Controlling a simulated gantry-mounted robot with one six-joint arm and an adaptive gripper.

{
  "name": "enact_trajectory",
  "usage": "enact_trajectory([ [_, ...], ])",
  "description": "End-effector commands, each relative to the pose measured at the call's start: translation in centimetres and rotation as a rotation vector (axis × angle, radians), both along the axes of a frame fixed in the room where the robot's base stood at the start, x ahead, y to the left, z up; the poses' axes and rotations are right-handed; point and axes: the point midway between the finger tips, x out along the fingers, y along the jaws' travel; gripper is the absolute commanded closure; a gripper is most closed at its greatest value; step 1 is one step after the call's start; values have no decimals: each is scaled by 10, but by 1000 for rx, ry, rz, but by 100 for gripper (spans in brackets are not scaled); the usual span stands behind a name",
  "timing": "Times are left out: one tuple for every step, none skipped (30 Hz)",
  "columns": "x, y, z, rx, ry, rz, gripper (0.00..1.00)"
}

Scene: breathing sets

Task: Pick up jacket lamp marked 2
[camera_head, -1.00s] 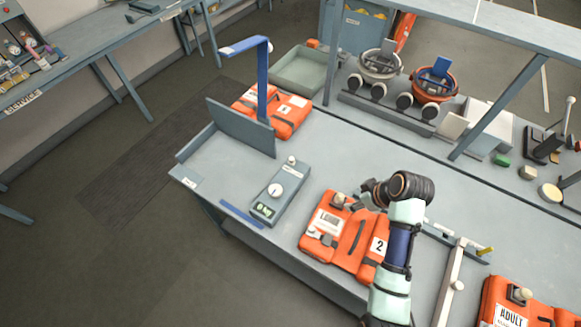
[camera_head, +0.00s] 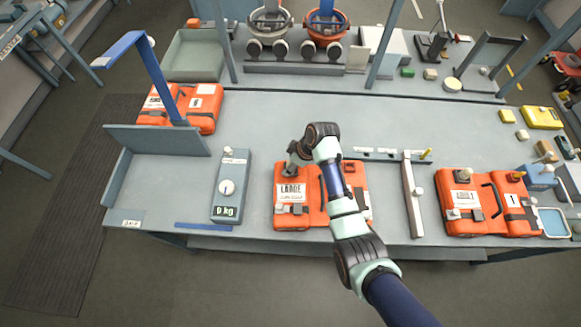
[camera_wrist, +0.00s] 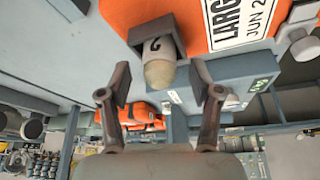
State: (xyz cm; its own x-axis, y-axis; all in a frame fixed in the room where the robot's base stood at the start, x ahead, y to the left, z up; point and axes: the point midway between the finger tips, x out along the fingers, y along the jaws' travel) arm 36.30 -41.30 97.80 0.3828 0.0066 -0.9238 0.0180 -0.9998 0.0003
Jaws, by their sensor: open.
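The orange jacket labelled LARGE (camera_head: 297,208) lies on the bench under my arm. Earlier its right half showed a 2, which my arm now covers. My gripper (camera_head: 292,162) is at its upper left edge. In the wrist view, a lamp with a cream dome (camera_wrist: 159,73) sits in a dark bracket on the orange jacket (camera_wrist: 180,22). A dark mark shows on its pale body, but I cannot read it surely. My gripper (camera_wrist: 162,86) is open, its fingers apart on either side of the dome's end, not visibly touching it.
A grey scale box (camera_head: 230,185) stands left of the jacket. A grey stand (camera_head: 411,195) is close on its right. An ADULT jacket (camera_head: 480,222) lies further right, and another orange jacket (camera_head: 200,105) lies at back left. The bench behind is mostly clear.

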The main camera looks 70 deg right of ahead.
Motion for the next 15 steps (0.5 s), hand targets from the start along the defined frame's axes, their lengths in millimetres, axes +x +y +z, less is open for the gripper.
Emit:
enact_trajectory([
  [1,0,-3,0,1,0,36],
  [1,0,-3,0,1,0,36],
  [1,0,-3,0,1,0,36],
  [1,0,-3,0,0,0,36],
  [1,0,-3,0,0,0,36],
  [1,0,-3,0,0,0,36],
  [1,0,-3,0,0,0,36],
  [1,0,-3,0,0,0,41],
  [1,0,-3,0,0,0,48],
  [1,0,-3,0,0,0,53],
  [1,0,-3,0,0,0,58],
  [1,0,-3,0,0,0,64],
  [1,0,-3,0,0,0,69],
  [1,0,-3,0,0,0,74],
  [1,0,-3,0,0,0,81],
])
